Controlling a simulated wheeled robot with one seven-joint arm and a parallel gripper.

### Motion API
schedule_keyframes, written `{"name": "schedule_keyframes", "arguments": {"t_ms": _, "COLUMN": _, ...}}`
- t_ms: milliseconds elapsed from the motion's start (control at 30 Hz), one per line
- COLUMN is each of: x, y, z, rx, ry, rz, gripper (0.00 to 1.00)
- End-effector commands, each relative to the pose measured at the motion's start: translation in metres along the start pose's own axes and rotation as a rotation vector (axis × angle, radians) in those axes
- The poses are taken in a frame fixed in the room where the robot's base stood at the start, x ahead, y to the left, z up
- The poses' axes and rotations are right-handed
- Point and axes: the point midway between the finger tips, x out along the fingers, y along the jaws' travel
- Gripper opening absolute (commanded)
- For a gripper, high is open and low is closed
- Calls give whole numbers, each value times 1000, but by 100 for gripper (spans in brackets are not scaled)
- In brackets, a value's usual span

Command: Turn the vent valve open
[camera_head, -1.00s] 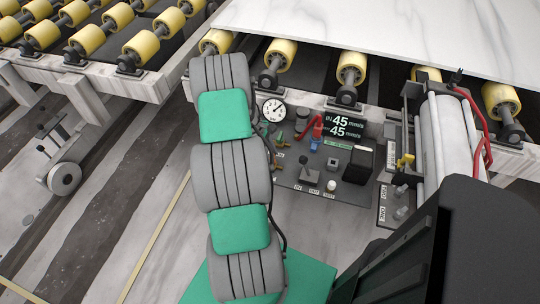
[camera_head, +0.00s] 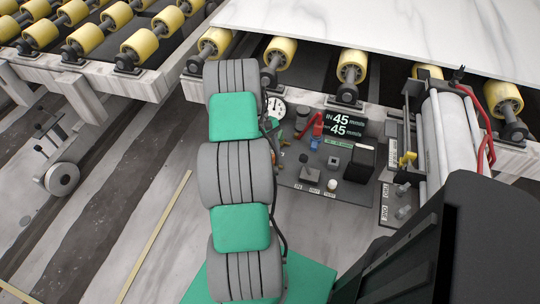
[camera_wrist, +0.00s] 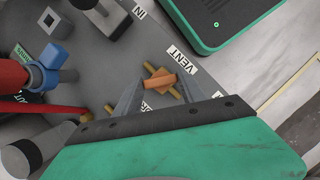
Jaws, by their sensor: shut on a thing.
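The vent valve (camera_wrist: 160,84) has an orange handle on a brass-coloured body, beside the "VENT" label (camera_wrist: 182,60) on the grey panel in the wrist view. My gripper (camera_wrist: 157,82) has a finger on each side of the handle and is shut on it. The handle lies slightly slanted in the wrist view, crossing the brass body. In the head view my grey and green arm hides my gripper and most of the valve area.
The control panel (camera_head: 312,190) carries a black box (camera_head: 360,163), red and blue fittings, a display reading 45 (camera_head: 345,125) and a gauge (camera_head: 277,108). Yellow rollers (camera_head: 353,66) and a pale slab (camera_head: 400,35) lie behind.

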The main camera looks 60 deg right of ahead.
Motion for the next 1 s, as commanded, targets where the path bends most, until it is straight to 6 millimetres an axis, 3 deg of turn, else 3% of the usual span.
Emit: {"name": "schedule_keyframes", "arguments": {"t_ms": 1000, "x": -2, "y": 7, "z": 2, "rx": 819, "ry": 8, "rz": -337, "gripper": 7}}
